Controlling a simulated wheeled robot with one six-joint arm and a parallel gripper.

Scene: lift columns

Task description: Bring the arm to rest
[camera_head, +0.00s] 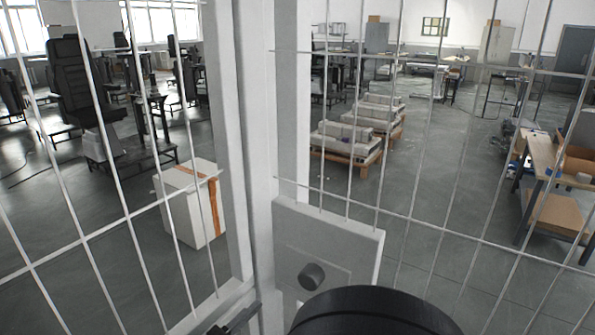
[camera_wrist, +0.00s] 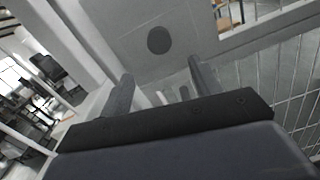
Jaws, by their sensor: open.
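My gripper (camera_wrist: 160,72) shows in the wrist view with its two dark fingers spread apart and nothing between them. It points at a grey lock plate (camera_wrist: 120,28) on the fence, which carries a dark round knob (camera_wrist: 159,40). The knob appears just beyond the fingers, and I see no contact. In the head view the same kind of plate (camera_head: 352,243) and knob (camera_head: 311,277) are at the lower middle.
A wire fence (camera_head: 470,236) with a pale post (camera_head: 255,130) stands close in front. Beyond it are a white box with an orange stripe (camera_head: 186,205), loaded pallets (camera_head: 346,145), black seats (camera_head: 75,85) and a wooden workbench (camera_head: 550,160). Open grey floor lies between them.

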